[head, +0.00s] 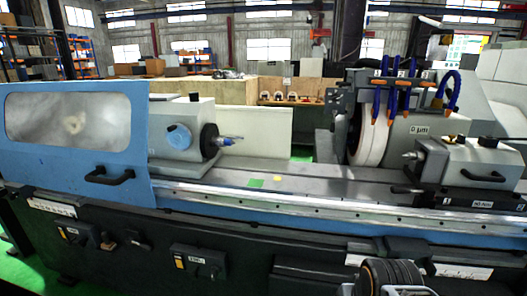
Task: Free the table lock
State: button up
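The cylindrical grinder's long table (290,204) runs across the view, with a blue front edge. I cannot tell which part is the table lock. On the dark front below the table are a left control panel (78,236) and a middle control panel (200,262), each with a small yellow part and a label too small to read. A small knob or lever (106,242) sits beside the left panel. My gripper is not clearly in view. A dark ribbed round part (392,275) shows at the bottom right; I cannot tell what it belongs to.
A blue guard (75,140) with a window and black handle covers the left end. The workhead (185,135) stands beside it. The grinding wheel (370,135), orange-tipped nozzles (400,95) and tailstock (465,165) stand at right. Green floor shows at lower left.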

aim_at(130, 242)
jog(key=u, duration=2.8)
jog(key=i, duration=2.2)
jog(key=z, duration=1.75)
jog(key=i, duration=0.5)
jog(key=z, duration=0.05)
